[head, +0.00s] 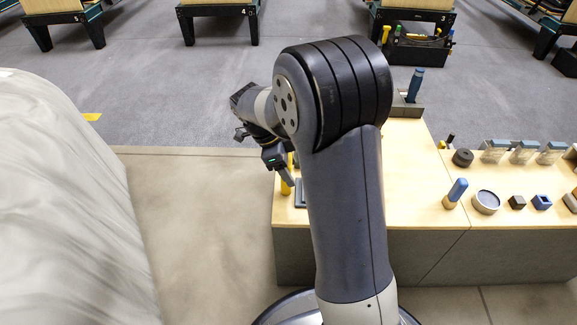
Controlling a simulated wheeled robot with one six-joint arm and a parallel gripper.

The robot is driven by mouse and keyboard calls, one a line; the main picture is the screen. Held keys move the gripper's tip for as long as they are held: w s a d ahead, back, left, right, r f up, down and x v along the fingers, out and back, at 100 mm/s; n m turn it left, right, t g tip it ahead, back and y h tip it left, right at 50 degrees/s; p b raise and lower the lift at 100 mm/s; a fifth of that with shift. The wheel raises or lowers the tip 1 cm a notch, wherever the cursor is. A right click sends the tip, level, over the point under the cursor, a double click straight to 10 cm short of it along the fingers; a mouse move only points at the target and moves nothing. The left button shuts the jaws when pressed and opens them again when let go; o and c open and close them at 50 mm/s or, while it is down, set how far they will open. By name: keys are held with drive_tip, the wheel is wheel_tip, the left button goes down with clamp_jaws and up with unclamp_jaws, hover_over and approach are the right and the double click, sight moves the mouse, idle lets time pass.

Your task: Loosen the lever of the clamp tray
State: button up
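My gripper (287,181) is at the left end of the wooden bench, pointing down. It is small and partly hidden by my arm, so I cannot tell whether its fingers are open or shut. A yellow upright piece (287,188) stands by the fingertips. Beside it is the edge of a dark grey flat piece (300,196), mostly hidden behind my arm; it may be part of the clamp tray. I cannot make out a lever or whether the gripper touches anything.
The bench top (405,188) holds a blue-handled tool (414,86) in a dark block, a blue-topped piece (456,191), a round dish (486,202) and several small blocks and clear boxes. A pale draped shape (65,200) is at left. Floor between is clear.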

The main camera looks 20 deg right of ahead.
drive_tip(key=c, duration=1)
drive_tip(key=shift+a, duration=0.1)
drive_tip(key=shift+w+a+r+h+p, duration=0.1)
drive_tip(key=shift+w+a+h+p, duration=0.15)
drive_tip(key=shift+a+h+p, duration=0.4)
drive_tip(key=shift+w+a+f+g+h, duration=0.3)
drive_tip(key=shift+a+f+h, duration=0.2)
drive_tip(key=shift+a, duration=0.45)
drive_tip(key=shift+w+a+f+g+h, duration=0.15)
drive_tip(key=shift+w+a+f+h, duration=0.25)
drive_tip(key=shift+a, duration=0.55)
drive_tip(key=shift+w+a+f+g+h, duration=0.25)
drive_tip(key=shift+a+f+h, duration=0.25)
drive_tip(key=shift+a, duration=0.45)
drive_tip(key=shift+f, duration=0.15)
